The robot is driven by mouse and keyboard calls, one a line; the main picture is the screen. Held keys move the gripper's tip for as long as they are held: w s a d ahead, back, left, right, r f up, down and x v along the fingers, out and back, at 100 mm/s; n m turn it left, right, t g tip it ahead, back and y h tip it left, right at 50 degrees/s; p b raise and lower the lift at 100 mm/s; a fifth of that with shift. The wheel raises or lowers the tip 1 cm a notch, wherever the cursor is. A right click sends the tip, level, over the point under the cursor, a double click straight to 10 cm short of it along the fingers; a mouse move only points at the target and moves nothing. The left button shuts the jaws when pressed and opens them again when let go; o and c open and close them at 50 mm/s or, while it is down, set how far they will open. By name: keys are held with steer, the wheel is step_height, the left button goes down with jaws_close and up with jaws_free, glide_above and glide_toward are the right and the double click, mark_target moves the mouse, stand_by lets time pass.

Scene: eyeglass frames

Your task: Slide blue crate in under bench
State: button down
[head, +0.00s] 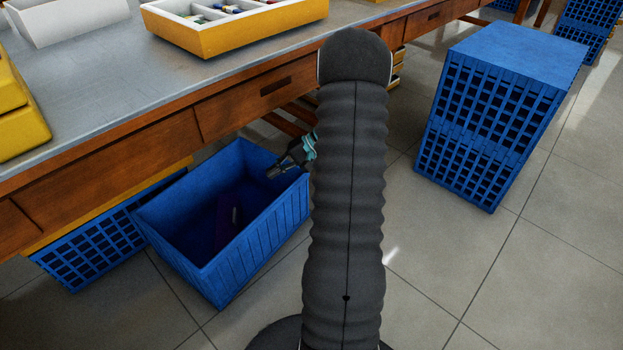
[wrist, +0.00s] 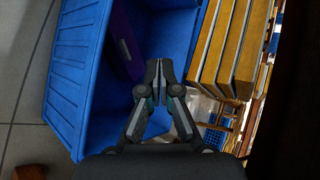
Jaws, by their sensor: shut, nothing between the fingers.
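The blue crate (head: 262,232) stands on the floor in front of the bench (head: 150,138), its far side close to or under the bench's edge; I cannot tell exactly how far in it is. It is open-topped and holds a dark purple item (head: 228,220). My gripper (head: 272,173) is at the crate's right far corner, partly hidden by my arm. In the wrist view my gripper (wrist: 157,64) is shut and empty, its tips over the crate's inside near one wall. The crate (wrist: 72,75) and the purple item (wrist: 123,42) also show there.
Another blue crate (head: 85,255) with lattice walls stands under the bench at left. Stacked blue crates (head: 490,125) stand on the floor at right. Yellow trays (head: 230,35) lie on the bench top. Yellow-edged boards (wrist: 222,45) are beside the crate. Tiled floor is clear in front.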

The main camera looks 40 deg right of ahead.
steer(key=w+d+f+m+t, duration=0.2)
steer(key=d+f+t, duration=0.3)
steer(key=d, duration=0.4)
steer(key=m+t+h+p, duration=0.3)
steer(key=m+t+h, duration=0.2)
steer(key=t+h, duration=0.15)
glide_toward(308, 183)
steer(key=d, duration=0.6)
steer(key=w+a, duration=0.5)
steer(key=w, duration=0.4)
steer(key=shift+w+a+f+p, duration=0.35)
steer(key=shift+w+p, duration=0.05)
steer(key=shift+t, duration=0.25)
steer(key=shift+w+a+b, duration=0.1)
steer(key=shift+a+b, duration=0.3)
steer(key=shift+a, duration=0.5)
steer(key=shift+d, duration=0.15)
